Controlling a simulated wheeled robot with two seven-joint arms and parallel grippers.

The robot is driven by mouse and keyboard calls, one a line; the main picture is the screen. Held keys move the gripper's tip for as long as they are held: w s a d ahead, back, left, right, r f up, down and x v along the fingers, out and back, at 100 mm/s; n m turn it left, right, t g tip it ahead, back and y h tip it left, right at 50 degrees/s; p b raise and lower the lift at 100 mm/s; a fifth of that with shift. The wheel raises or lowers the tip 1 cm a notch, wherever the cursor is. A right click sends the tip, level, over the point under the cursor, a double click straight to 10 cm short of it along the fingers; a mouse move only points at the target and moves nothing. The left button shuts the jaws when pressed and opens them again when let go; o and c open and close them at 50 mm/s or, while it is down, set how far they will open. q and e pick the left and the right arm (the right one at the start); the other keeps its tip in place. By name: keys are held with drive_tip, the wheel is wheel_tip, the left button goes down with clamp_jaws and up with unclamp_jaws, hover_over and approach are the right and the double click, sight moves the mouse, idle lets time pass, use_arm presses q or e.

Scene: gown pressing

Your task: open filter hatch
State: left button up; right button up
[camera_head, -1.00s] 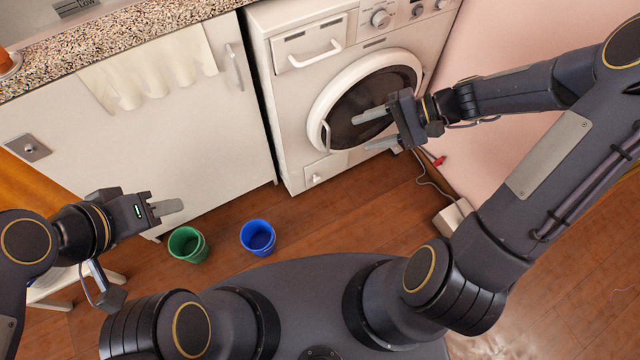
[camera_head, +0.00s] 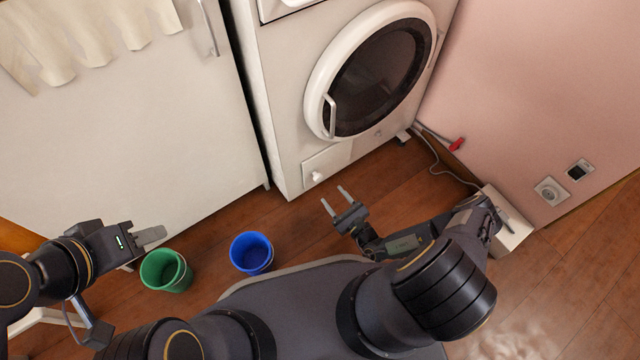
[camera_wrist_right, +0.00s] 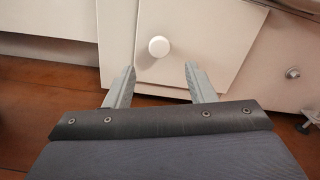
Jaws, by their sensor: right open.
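The filter hatch (camera_head: 327,164) is a small white panel with a round white knob (camera_head: 317,176) at the lower left front of the white washing machine (camera_head: 285,110). It looks shut. In the right wrist view the hatch (camera_wrist_right: 195,35) and its knob (camera_wrist_right: 159,46) lie beyond the fingertips, with the knob between them in the picture. My right gripper (camera_head: 335,197) is open and empty, low in front of the hatch and apart from it; its fingers also show in the wrist view (camera_wrist_right: 160,72). My left gripper (camera_head: 150,235) is at the left; its finger opening is unclear.
A green bucket (camera_head: 166,271) and a blue bucket (camera_head: 251,252) stand on the wooden floor left of my right gripper. A white box (camera_head: 510,232) with a cable lies by the pink wall. The washer's round door (camera_head: 372,75) is closed above the hatch.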

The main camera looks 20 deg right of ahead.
sight(319, 179)
drive_tip(key=b+x, duration=0.2)
drive_tip(key=x, duration=0.4)
drive_tip(key=shift+w+a, duration=0.25)
drive_tip(key=shift+w, duration=0.4)
clamp_jaws()
